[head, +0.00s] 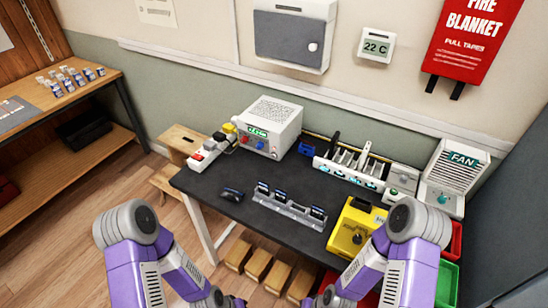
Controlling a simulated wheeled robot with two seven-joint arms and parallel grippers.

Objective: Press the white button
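A small round white button or knob (312,47) shows on the grey wall cabinet (290,38). Which of these is the white button I cannot tell.
The dark table (225,207) holds a power supply (268,125), a red-switched power strip (208,150), a phone rack (290,209), a loose dark phone (232,195) and a yellow device (356,228). Red and green bins (446,283) stand at the right.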

